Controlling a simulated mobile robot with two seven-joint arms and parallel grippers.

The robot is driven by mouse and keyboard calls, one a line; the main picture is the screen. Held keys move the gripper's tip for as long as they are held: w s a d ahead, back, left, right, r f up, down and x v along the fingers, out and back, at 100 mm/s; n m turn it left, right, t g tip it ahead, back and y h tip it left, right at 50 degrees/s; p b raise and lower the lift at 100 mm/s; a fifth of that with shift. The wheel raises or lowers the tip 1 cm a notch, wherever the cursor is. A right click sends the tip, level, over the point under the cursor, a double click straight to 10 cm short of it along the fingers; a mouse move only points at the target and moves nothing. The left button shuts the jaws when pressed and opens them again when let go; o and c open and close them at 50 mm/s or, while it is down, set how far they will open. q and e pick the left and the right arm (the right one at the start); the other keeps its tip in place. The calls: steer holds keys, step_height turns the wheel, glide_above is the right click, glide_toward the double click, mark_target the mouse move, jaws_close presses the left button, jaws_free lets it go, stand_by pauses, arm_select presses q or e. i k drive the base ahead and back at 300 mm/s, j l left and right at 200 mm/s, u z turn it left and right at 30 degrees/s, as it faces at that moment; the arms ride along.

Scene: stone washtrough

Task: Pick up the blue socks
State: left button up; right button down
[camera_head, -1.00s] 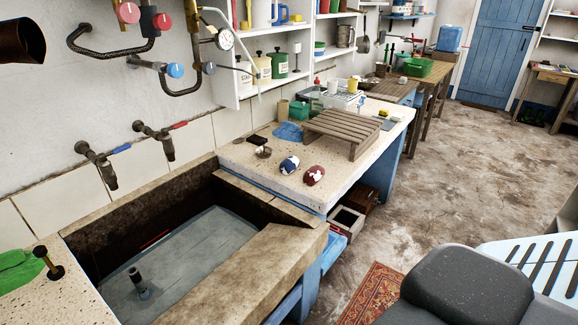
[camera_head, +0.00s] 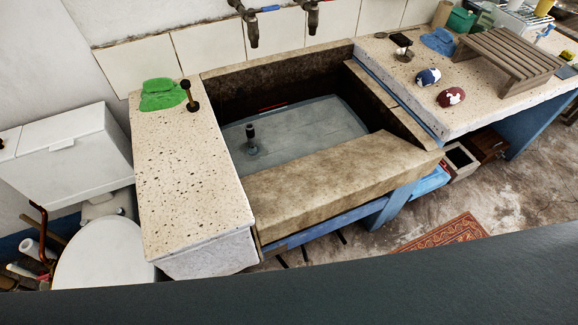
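A rolled blue and white bundle (camera_head: 428,77), which looks like the blue socks, lies on the speckled counter (camera_head: 385,50) right of the stone trough. A similar dark red and white bundle (camera_head: 451,97) lies just to its right, nearer the counter's front edge, with a small gap between them. Neither gripper is in view.
The stone trough (camera_head: 335,160) has a drain pipe (camera_head: 251,138) standing in its basin. A slatted wooden rack (camera_head: 507,55) and a blue cloth (camera_head: 439,41) are near the bundles. A green cloth (camera_head: 163,95) lies on the left ledge (camera_head: 190,190). A toilet (camera_head: 100,252) stands at far left.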

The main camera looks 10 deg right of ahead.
mark_target(427, 77)
steer(key=i+l+u, duration=0.3)
steer(key=l, duration=1.15)
steer(key=k+l+u, duration=0.1)
steer(key=l+u, duration=0.2)
steer(key=l, duration=1.15)
